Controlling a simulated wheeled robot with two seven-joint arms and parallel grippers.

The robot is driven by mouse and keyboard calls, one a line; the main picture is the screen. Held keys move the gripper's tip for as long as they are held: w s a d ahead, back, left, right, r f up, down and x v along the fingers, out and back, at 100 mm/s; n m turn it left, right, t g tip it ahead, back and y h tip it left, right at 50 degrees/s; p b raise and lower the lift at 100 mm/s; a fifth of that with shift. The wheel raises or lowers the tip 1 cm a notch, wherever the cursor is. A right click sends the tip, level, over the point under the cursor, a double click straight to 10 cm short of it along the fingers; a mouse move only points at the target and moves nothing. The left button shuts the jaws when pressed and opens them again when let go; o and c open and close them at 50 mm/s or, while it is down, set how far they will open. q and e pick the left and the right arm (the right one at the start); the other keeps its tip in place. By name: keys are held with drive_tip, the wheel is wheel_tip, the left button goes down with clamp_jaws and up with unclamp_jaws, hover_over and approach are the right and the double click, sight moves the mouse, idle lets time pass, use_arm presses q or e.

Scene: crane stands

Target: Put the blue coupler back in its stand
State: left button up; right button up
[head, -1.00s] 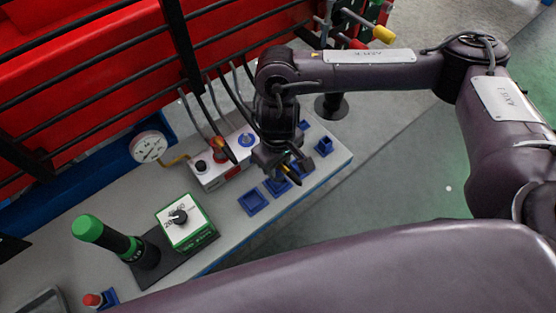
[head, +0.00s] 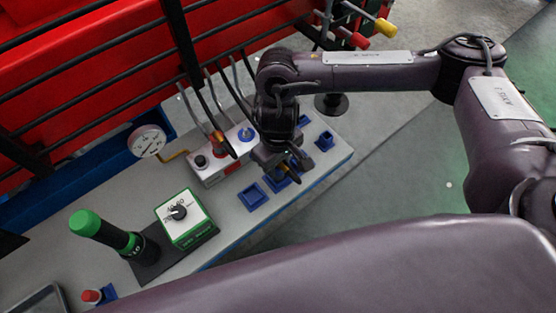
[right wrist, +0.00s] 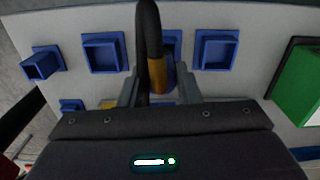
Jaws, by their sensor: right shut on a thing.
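My right gripper (head: 284,169) is low over the row of blue square stands on the grey bench. In the right wrist view, its two fingers (right wrist: 158,92) are shut on a coupler (right wrist: 157,74) with a brass-coloured part and a black hose; no blue shows on it. A blue stand (right wrist: 173,44) is partly hidden behind the coupler, and I cannot tell whether the coupler is inside it. Empty-looking stands are on either side, one to the left (right wrist: 104,54) and one to the right (right wrist: 217,50). My left gripper is out of view.
A white valve box (head: 222,158) with hoses stands behind the stands. A gauge (head: 147,141), a green-edged dial box (head: 184,217) and a green-topped black handle (head: 100,231) are to the left. Black rails (head: 180,40) run behind the bench. Floor in front is clear.

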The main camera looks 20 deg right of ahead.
drive_tip(key=shift+f, duration=0.85)
drive_tip(key=o, duration=1.1)
drive_tip(key=shift+f, duration=0.1)
wheel_tip(320, 180, up, 5)
drive_tip(key=p, duration=0.5)
drive_tip(key=shift+p, duration=0.3)
wheel_tip(320, 180, up, 8)
drive_tip(key=shift+f+p, duration=0.1)
drive_tip(key=shift+p, duration=0.65)
